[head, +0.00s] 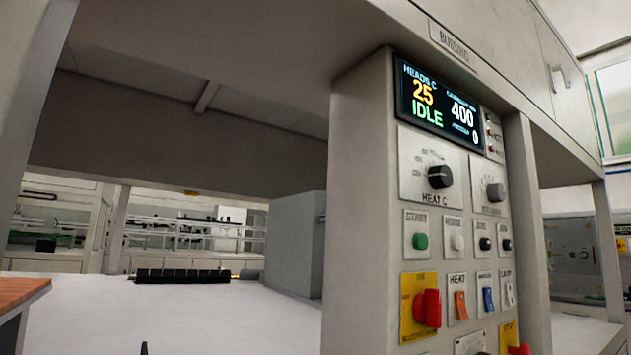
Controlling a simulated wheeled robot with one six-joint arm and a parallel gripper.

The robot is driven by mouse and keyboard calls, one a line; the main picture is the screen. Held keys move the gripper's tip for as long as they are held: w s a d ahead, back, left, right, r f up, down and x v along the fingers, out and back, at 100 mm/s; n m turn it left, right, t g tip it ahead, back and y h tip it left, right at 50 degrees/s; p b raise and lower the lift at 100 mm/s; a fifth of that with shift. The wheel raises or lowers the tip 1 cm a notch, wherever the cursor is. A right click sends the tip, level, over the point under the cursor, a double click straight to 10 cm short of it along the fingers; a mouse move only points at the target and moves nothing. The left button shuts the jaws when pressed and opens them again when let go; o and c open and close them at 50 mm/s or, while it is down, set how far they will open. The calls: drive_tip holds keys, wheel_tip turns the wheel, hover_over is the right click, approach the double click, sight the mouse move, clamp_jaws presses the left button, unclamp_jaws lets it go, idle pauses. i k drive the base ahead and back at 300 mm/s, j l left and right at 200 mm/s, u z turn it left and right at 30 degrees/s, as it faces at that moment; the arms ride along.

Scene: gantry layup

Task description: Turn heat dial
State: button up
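The heat dial (440,176) is a round black knob on a light plate labelled HEAT C, in the upper left of the control panel (360,200). A pale mark shows on the knob, and small scale marks run around it. The display (440,103) above it reads HEADS C 25, IDLE and 400. A small dark tip (145,348) at the bottom edge, left of the panel, looks like part of my gripper. It is well apart from the dial. The rest of the gripper is out of frame, so its opening does not show.
A grey knob (495,193) is right of the heat dial. Below are a green button (420,241), a red switch on yellow (427,308) and an orange HEAT switch (460,305). A white work surface (190,310) lies left, with a black strip (183,276) on it.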

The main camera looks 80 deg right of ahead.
sight(440, 176)
drive_tip(key=j+z, duration=0.15)
drive_tip(key=z, duration=2.35)
